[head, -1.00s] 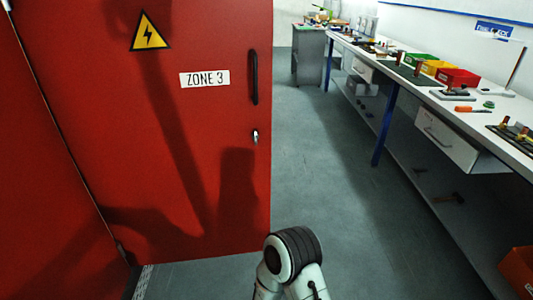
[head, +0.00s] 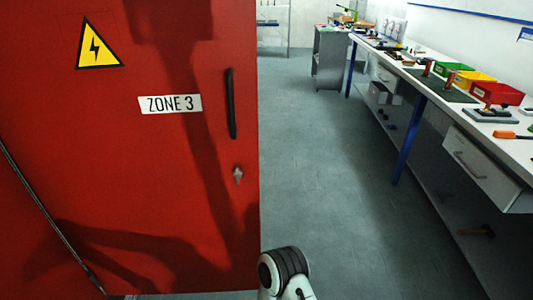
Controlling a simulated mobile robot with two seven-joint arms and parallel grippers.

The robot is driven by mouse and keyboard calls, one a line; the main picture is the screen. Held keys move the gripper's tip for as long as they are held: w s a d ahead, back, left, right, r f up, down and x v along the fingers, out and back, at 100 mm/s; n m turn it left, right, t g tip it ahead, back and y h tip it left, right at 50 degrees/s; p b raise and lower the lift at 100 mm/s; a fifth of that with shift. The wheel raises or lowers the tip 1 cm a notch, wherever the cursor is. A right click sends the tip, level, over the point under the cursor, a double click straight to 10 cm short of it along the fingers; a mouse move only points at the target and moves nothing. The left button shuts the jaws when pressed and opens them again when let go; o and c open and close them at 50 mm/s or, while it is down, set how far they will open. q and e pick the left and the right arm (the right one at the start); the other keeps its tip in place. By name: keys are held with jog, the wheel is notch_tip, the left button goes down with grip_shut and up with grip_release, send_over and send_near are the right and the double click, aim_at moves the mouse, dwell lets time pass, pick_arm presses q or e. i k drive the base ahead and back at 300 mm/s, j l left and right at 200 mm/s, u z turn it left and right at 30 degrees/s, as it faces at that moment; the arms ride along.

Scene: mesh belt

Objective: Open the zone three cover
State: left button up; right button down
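The red zone three cover (head: 150,215) fills the left of the head view. It carries a white "ZONE 3" label (head: 170,104) and a yellow triangular warning sign (head: 99,46) with a black bolt. A black vertical bar handle (head: 231,104) is near its right edge, with a small silver lock (head: 238,175) below. A dark seam runs down its left side, with more red panel beyond. I cannot tell whether the cover is shut or ajar. No gripper is in view; only a white and black link of my arm shows at the bottom, apart from the handle.
A long workbench (head: 440,100) with blue legs runs along the right wall, holding red, yellow and green bins (head: 498,93) and tools. A grey cabinet (head: 329,60) stands at the back. The grey floor (head: 320,165) between cover and bench is clear.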

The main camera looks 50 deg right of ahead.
aim_at(130, 122)
jog(key=l, duration=0.5)
jog(key=i+l, duration=0.15)
jog(key=l, duration=0.9)
jog(key=i, duration=0.05)
